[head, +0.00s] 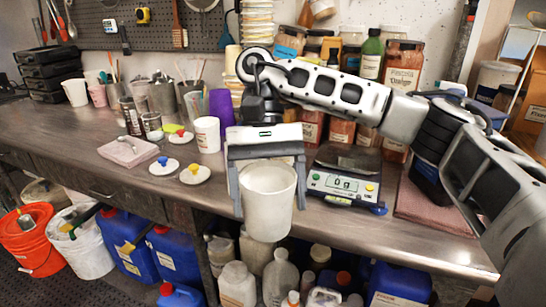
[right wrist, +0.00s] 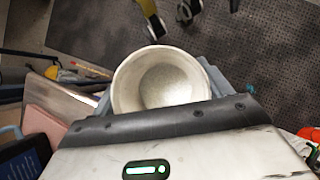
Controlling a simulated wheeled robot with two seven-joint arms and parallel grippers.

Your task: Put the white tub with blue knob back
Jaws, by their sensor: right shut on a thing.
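My right gripper (head: 268,186) is shut on an open white tub (head: 267,205) and holds it upright in front of the bench edge. One finger shows on each side of the tub. In the right wrist view the tub (right wrist: 162,80) shows its round mouth, with pale, grainy-looking stuff or a rough bottom inside. A white lid with a blue knob (head: 163,166) lies on the bench to the left. Lids with a yellow knob (head: 195,175) and a red knob (head: 181,136) lie near it. Another white tub (head: 207,136) stands behind them. My left gripper is not in view.
A digital scale (head: 345,182) stands on the bench right of the held tub. A purple cup (head: 221,108) and several jars (head: 400,62) stand at the back. Blue canisters (head: 130,243) and bottles sit below the bench.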

